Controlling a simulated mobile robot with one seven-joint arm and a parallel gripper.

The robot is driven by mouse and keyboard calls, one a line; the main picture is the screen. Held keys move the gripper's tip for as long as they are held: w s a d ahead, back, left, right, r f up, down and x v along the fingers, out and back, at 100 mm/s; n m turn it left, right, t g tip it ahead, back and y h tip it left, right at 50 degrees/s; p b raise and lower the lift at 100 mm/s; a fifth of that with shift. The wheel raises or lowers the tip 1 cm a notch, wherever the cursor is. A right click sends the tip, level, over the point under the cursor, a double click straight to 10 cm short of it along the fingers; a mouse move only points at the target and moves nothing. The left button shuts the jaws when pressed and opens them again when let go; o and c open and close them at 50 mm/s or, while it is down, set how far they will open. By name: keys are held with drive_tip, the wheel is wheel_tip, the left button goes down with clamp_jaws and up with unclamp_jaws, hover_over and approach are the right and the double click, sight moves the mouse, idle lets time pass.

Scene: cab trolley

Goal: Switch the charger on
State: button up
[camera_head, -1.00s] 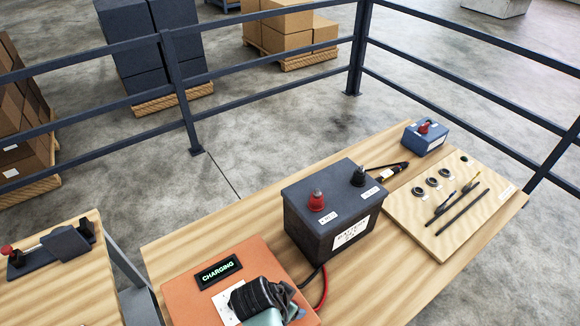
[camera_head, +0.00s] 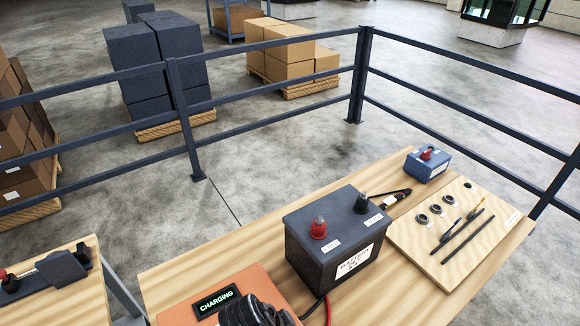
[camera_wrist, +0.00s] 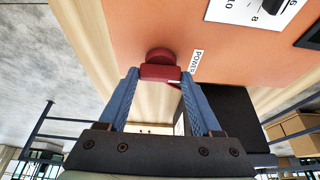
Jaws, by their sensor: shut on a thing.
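The orange charger (camera_head: 176,316) sits at the front of the wooden table, partly cut off by the lower picture edge. Its black display (camera_head: 216,302) reads CHARGING in green. The charger's orange face (camera_wrist: 200,20) also shows in the wrist view, with a red power switch (camera_wrist: 160,57) beside a POWER label (camera_wrist: 196,61). My gripper (camera_wrist: 160,75) is shut on the red switch, one blue finger at each side. In the head view my dark wrist (camera_head: 252,312) covers part of the charger and hides the switch.
A dark battery (camera_head: 330,262) with red and black terminal caps stands right of the charger, with red and black cables near it. A blue box (camera_head: 428,166) and a wooden board (camera_head: 455,228) with rings and rods lie farther right. Railings (camera_head: 265,100) run behind.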

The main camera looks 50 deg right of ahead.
drive_tip(key=o, duration=1.4)
drive_tip(key=b+v, duration=0.1)
drive_tip(key=v, duration=1.2)
drive_tip(key=shift+a, duration=0.1)
drive_tip(key=shift+w, duration=0.1)
